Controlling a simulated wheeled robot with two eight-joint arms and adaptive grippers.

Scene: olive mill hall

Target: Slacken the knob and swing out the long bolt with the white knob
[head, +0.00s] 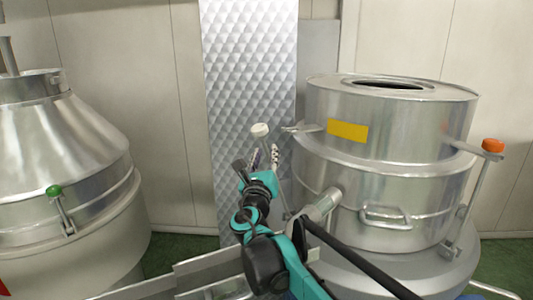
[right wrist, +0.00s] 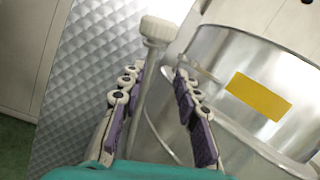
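The white knob (head: 260,130) tops a long bolt on the left side of the right steel vessel (head: 385,125). The knob stands left of and apart from the forked lug (head: 305,128), with the bolt leaning outward. My right gripper (head: 264,155) is just below the knob. In the right wrist view, my right gripper (right wrist: 159,78) is open, its fingers spread either side of the bolt's line. The knob (right wrist: 158,28) is beyond the fingertips and the shaft (right wrist: 142,100) runs down between the fingers. Contact cannot be told. The bolt's lower end is mostly hidden. My left gripper is out of view.
A bolt with an orange knob (head: 492,146) stands in a lug on the vessel's right. A handle (head: 385,217) sticks out in front. A second vessel (head: 75,150) with a green knob (head: 54,191) stands left. A quilted metal panel (head: 250,80) is behind.

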